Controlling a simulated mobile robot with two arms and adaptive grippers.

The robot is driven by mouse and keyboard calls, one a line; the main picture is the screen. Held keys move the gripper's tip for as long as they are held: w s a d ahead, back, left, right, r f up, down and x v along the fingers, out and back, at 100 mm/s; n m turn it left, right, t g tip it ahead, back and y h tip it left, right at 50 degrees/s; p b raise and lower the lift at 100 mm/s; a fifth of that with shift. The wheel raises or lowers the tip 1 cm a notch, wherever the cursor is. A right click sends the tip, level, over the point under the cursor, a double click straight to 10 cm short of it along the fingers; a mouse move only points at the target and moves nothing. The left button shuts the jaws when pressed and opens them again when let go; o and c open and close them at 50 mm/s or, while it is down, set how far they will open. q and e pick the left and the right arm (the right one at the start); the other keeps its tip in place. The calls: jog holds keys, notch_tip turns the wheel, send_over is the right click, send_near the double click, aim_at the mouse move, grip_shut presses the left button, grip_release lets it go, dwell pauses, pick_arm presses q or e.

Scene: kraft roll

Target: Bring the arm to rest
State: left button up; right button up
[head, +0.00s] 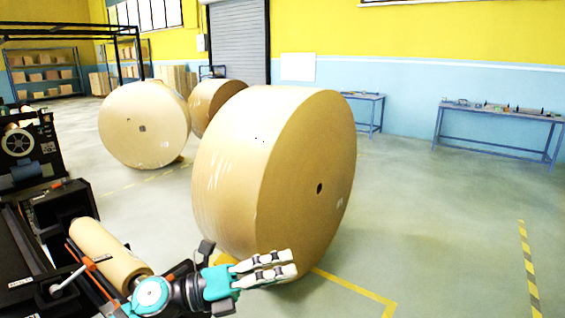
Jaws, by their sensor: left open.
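My left arm comes in low from the left in the head view. Its gripper (292,264) is open, with nothing between its fingers. It shows in front of the lower part of a large kraft roll (246,165) that stands on its curved side on the floor. I cannot tell whether the fingers touch the roll. My right gripper is not in view.
Two more large rolls stand behind, one at left (144,124) and one partly hidden (215,100). A black machine (22,150) with a small brown roll (108,252) is at left. Blue tables (497,117) line the back wall. The floor at right is clear.

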pick_arm(q)
jog(key=w+a+f+n+t+y, duration=0.2)
jog(key=a+n+t+y, duration=0.3)
jog(key=n+t, duration=0.5)
jog(key=w+a+f+n+t+y, duration=0.1)
jog(key=a+n+t+y, duration=0.45)
jog(key=n, duration=0.75)
jog(key=s+a+f+n+g+y, duration=0.3)
jog(key=a+f+n+y, duration=0.15)
jog(key=f, duration=0.35)
jog(key=s+a+f+n+g+y, duration=0.2)
jog(key=s+a+f+n+y, duration=0.15)
jog(key=f+n, duration=0.3)
jog(key=s+a+f+n+g, duration=0.1)
jog(key=s+f+n+g, duration=0.1)
jog(key=s+f+g, duration=0.65)
jog(key=s+a+f+n+g, duration=0.15)
jog(key=s+f, duration=0.35)
jog(key=s, duration=0.8)
notch_tip(320, 180, down, 27)
jog(key=s+g, duration=0.2)
jog(key=s+a+f+g, duration=0.1)
jog(key=s+a+f, duration=0.1)
jog(key=s+f, duration=1.4)
jog(key=shift+s+m+y, duration=0.35)
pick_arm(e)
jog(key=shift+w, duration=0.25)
